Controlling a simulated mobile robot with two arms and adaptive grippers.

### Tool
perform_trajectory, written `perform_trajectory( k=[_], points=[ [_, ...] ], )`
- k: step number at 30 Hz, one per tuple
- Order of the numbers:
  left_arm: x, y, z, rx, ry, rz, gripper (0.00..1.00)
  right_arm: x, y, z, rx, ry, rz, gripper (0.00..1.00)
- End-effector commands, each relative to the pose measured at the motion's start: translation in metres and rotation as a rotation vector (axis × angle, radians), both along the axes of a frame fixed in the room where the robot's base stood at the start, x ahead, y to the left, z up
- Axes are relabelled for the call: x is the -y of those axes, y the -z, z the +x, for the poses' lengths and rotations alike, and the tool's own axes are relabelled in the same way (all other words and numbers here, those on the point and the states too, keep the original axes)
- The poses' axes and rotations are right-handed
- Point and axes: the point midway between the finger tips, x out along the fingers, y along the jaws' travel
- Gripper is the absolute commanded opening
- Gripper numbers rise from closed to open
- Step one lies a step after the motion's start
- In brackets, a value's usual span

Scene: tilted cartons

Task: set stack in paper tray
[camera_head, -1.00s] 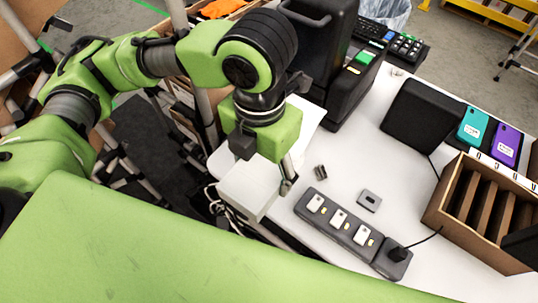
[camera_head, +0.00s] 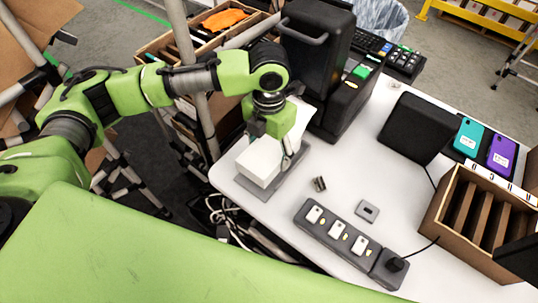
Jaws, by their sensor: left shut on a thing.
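A white block-like stack of paper (camera_head: 256,167) sits at the left end of the white table, over a flat grey tray (camera_head: 262,191) whose rim shows along the near side and the right. My left gripper (camera_head: 287,163) is shut on the stack at its right side. The stack is inside the tray's outline; whether it rests on the tray's floor I cannot tell. The gripper's far finger is hidden. My right gripper is not in view.
A black machine (camera_head: 345,97) stands just behind the gripper. A power strip (camera_head: 345,241), a small metal piece (camera_head: 319,184) and a grey plate (camera_head: 367,211) lie to the right. A slotted wooden box (camera_head: 482,220) stands at far right.

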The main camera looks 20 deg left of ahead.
Motion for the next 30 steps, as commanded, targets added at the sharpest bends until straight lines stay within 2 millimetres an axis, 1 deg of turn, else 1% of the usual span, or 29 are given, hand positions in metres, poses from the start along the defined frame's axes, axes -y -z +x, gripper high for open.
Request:
perform_trajectory(
  k=[3,7,16,30],
  points=[
    [-0.001,0.016,0.0,-0.003,0.0,0.002,0.27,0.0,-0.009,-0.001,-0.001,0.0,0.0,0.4],
    [-0.001,0.029,0.001,0.0,0.0,0.001,0.27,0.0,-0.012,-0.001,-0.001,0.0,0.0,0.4],
    [0.0,0.032,0.001,0.002,0.0,0.0,0.27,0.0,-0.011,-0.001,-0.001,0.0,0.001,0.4],
    [0.0,0.043,0.001,0.001,0.001,0.001,0.27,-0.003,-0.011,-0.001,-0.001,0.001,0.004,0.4]
  ],
)
